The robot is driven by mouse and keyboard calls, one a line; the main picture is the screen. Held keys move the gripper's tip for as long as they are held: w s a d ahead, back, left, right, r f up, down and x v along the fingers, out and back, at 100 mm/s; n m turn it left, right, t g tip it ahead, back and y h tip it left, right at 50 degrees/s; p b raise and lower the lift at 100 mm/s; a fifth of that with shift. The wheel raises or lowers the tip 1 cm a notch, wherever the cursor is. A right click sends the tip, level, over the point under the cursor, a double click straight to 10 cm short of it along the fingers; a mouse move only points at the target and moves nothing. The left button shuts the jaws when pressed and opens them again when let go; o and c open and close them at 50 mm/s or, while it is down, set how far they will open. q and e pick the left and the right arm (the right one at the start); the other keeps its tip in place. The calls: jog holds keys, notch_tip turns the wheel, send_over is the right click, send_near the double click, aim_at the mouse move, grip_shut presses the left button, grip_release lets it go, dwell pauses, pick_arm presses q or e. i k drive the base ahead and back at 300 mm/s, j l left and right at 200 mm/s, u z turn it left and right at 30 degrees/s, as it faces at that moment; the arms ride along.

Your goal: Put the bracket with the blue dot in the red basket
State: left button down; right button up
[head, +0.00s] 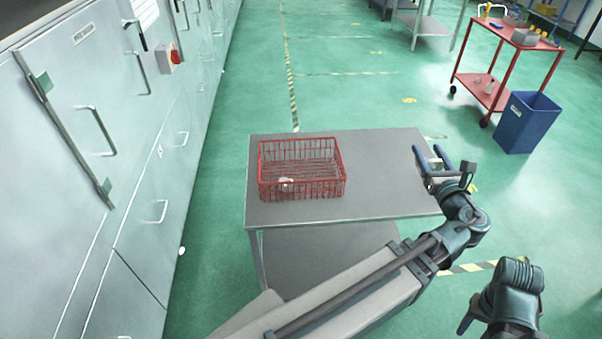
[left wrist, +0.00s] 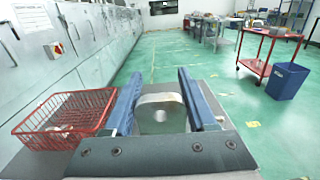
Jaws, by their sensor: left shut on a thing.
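The red wire basket (head: 343,172) stands on the left part of the grey table; it also shows at the left in the left wrist view (left wrist: 62,98). My left gripper (head: 444,160) is at the table's right end, well to the right of the basket. A small pale part (head: 285,183) lies inside the basket. Part of my right arm shows at the lower right, its jaw state unclear.
The grey table (head: 375,150) is bare between the basket and my left gripper. Grey machine cabinets (head: 130,150) line the left side. A red cart (head: 500,60) and a blue bin (head: 528,123) stand on the green floor at the upper right.

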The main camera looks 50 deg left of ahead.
aim_at(324, 176)
jog(key=i+l, duration=0.3)
jog(key=i, duration=0.2)
jog(key=i+l, duration=0.3)
jog(key=i, duration=0.2)
jog(key=i+l, duration=0.25)
jog(key=i, duration=0.25)
jog(key=i+l, duration=0.3)
jog(key=i, duration=0.2)
jog(key=u, duration=1.95)
jog(key=i+l, duration=0.1)
